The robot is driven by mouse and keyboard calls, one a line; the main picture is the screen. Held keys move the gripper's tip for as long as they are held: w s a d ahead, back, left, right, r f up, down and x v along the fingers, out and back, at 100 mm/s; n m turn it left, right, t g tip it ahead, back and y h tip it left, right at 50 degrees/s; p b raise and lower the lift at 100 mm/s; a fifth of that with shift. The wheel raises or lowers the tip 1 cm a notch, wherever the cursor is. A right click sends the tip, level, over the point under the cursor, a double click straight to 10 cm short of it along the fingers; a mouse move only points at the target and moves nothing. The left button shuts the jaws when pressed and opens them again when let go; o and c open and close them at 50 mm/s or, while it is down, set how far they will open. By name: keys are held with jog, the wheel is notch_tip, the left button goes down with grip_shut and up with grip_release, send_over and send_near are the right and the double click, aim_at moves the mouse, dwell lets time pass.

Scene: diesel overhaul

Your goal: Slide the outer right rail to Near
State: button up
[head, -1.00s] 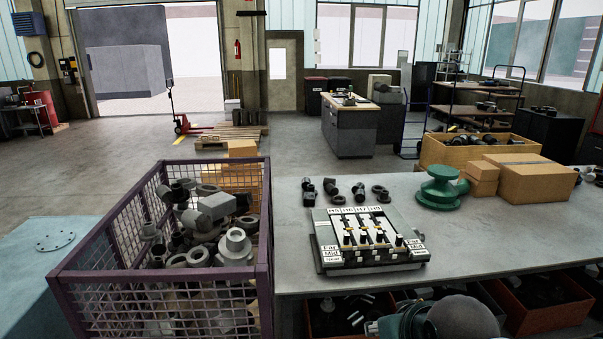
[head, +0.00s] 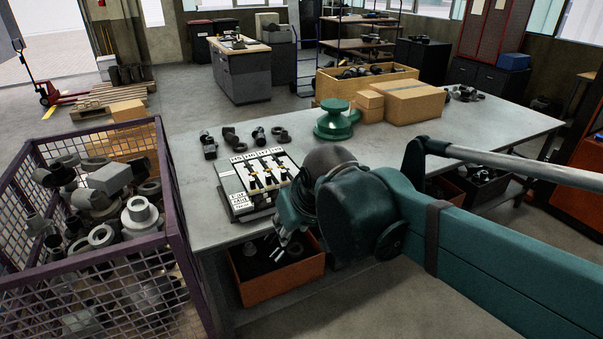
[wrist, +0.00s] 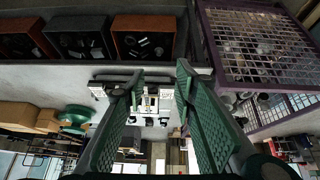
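The rail board (head: 234,193) sits on the table near its front edge. It has several parallel rails with dark knobs, labels across its far end and Far and Mid markings on its left side. Its right near part, with the near end of the outer right rail, is hidden behind my arm in the head view. My gripper (head: 287,252) hangs in front of the table edge, beside the board's near side, apart from it. In the wrist view my gripper (wrist: 161,78) is open and empty, with the board (wrist: 151,104) beyond and between its fingers.
A purple mesh crate (head: 165,190) of metal parts stands left of the table (head: 200,230). Loose fittings (head: 229,136) lie behind the board. A green flanged part (head: 337,122) and cardboard boxes (head: 412,103) stand further back. An orange bin (head: 262,289) is under the table.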

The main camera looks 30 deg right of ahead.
jog(key=w+d+r+g+p, duration=0.2)
jog(key=w+d, duration=0.3)
jog(key=w, duration=0.8)
jog(key=w+d+r+g+p, duration=0.15)
jog(key=w+d, duration=0.35)
jog(key=w, duration=0.8)
jog(key=w+d+f+p, duration=0.1)
jog(key=w+d+f, duration=0.3)
jog(key=w, duration=0.2)
jog(key=w+d+f+g+p, duration=0.1)
jog(key=w+d+f+p, duration=0.1)
jog(key=w+d+f, duration=0.3)
jog(key=w+d+f+g+p, duration=0.1)
jog(key=w+d+f+p, duration=0.1)
jog(key=w+d+f, duration=0.3)
jog(key=shift+w+d+f+g, duration=0.1)
jog(key=shift+w+f+g, duration=0.05)
jog(key=shift+w, duration=0.75)
jog(key=shift+w+d+f+g, duration=0.1)
jog(key=shift+w, duration=0.75)
jog(key=shift+w+d+f, duration=0.15)
jog(key=shift+d+f, duration=0.05)
jog(key=shift+f, duration=0.15)
jog(key=shift+f, duration=0.2)
jog(key=shift+f+p, duration=0.3)
jog(key=shift+f, duration=3.4)
jog(key=shift+c, duration=0.7)
